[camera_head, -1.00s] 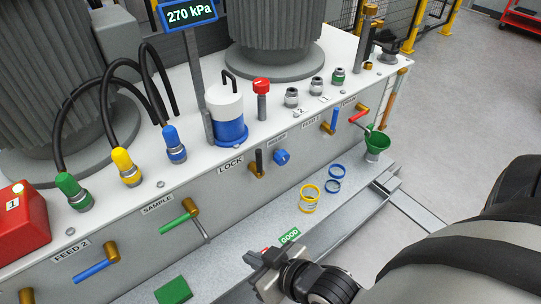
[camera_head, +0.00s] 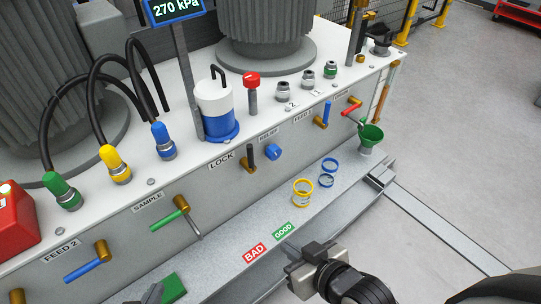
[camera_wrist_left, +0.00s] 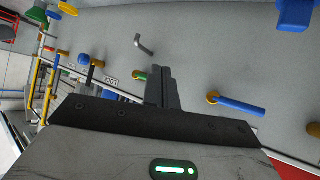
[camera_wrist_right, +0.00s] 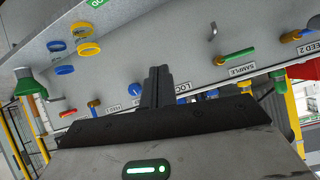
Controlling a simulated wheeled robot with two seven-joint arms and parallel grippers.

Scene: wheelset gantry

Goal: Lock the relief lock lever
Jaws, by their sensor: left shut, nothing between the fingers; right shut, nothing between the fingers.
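The lock lever (camera_head: 250,154) is a black handle on a brass pivot, standing upright on the front panel beside the LOCK label (camera_head: 221,161). It also shows in the left wrist view (camera_wrist_left: 90,73); in the right wrist view my fingers seem to hide it. The blue relief knob (camera_head: 274,152) is just right of it, under the RELIEF label. My right gripper (camera_head: 291,270) is shut and empty, below and in front of the lever, apart from it. My left gripper (camera_head: 154,293) shows only partly at the bottom edge; its shut, empty fingers show in the left wrist view (camera_wrist_left: 162,88).
A green sample handle (camera_head: 168,221) with a spout sticks out left of the lever; blue feed handles (camera_head: 82,272) flank the panel. Yellow rings (camera_head: 302,192) and blue rings lie on the ledge near the BAD (camera_head: 254,254) and GOOD labels. A green funnel (camera_head: 370,136) stands right.

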